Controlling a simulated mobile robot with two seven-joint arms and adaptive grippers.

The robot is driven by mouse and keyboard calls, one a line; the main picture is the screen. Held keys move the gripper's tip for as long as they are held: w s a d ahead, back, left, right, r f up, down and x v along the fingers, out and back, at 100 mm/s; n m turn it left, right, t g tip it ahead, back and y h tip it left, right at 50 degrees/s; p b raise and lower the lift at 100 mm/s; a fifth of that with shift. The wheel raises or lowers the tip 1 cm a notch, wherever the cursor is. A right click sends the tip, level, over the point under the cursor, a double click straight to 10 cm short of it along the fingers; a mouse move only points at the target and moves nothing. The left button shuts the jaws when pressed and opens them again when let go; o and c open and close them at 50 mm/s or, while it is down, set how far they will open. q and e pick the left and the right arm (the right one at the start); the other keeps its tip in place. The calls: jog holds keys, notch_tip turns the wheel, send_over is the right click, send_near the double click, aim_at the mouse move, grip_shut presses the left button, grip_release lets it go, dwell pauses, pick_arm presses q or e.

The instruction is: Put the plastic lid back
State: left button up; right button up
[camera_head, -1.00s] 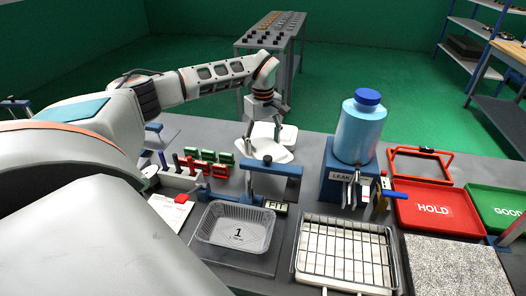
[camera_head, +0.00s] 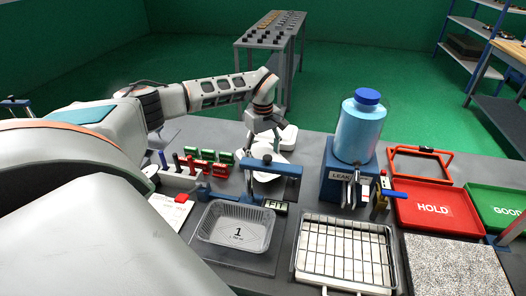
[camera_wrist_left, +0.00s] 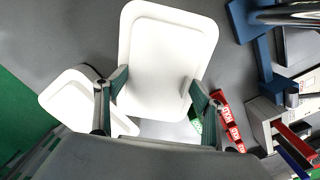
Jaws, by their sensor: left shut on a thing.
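A white rounded-rectangular lid (camera_wrist_left: 165,55) lies between the two fingers of my left gripper (camera_wrist_left: 158,88), which is shut on it across its width. In the head view this lid (camera_head: 263,176) is partly hidden behind the blue fixture and my left gripper (camera_head: 263,145). I cannot tell whether it is clear of the table. A second white lid (camera_wrist_left: 72,93) is just beside it, and it also shows in the head view (camera_head: 288,134). The foil tray (camera_head: 237,228), marked 1, is open on a grey plate, nearer than the lids. My right gripper is not in view.
A blue fixture (camera_head: 272,167) stands between the lids and the tray. Red and green blocks (camera_head: 209,168) are to its left. A blue bottle (camera_head: 360,130) on a stand, a wire rack (camera_head: 345,252) and a red HOLD tray (camera_head: 432,209) are to the right.

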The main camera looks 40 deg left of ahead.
pick_arm(q)
jog(key=shift+f, duration=0.1)
jog(key=o, duration=0.8)
jog(key=shift+o, duration=0.2)
notch_tip(320, 180, up, 13)
dwell(0.5)
